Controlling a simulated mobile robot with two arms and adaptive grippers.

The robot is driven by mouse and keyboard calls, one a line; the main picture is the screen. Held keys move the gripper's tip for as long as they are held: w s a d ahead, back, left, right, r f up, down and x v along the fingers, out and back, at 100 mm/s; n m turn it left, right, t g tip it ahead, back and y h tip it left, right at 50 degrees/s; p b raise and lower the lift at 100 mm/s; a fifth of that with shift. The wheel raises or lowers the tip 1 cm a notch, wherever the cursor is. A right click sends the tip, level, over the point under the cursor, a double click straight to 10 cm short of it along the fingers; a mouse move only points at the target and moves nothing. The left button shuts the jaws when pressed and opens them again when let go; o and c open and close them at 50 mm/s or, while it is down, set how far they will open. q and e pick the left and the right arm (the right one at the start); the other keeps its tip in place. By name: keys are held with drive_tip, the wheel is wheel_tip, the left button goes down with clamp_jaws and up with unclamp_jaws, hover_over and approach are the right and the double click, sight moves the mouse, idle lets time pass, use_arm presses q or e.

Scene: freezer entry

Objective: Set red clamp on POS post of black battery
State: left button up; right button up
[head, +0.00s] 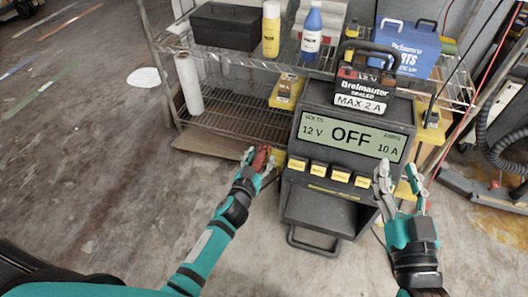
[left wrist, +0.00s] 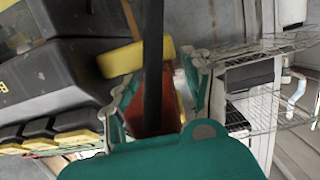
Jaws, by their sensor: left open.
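The red clamp (head: 262,156) is at the fingers of my left gripper (head: 257,163), left of the dark charger unit. In the left wrist view the red clamp (left wrist: 167,105) lies between the spread fingers of that gripper (left wrist: 155,90), partly behind a dark strip. The left gripper is open; I cannot tell whether it touches the clamp. A black battery-like box with a handle (head: 366,71) stands on top of the charger; its posts are too small to make out. My right gripper (head: 404,182) is open and empty, right of the charger.
The charger (head: 340,133) reads OFF and stands before a wire shelf (head: 237,117). The shelf holds a black case (head: 227,27), yellow bottle (head: 271,30), blue bottle (head: 311,30) and blue box (head: 408,45). A vacuum hose is at right. The left floor is mostly clear.

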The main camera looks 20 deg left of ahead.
use_arm(q)
clamp_jaws()
drive_tip(key=shift+r, duration=0.15)
idle(0.4)
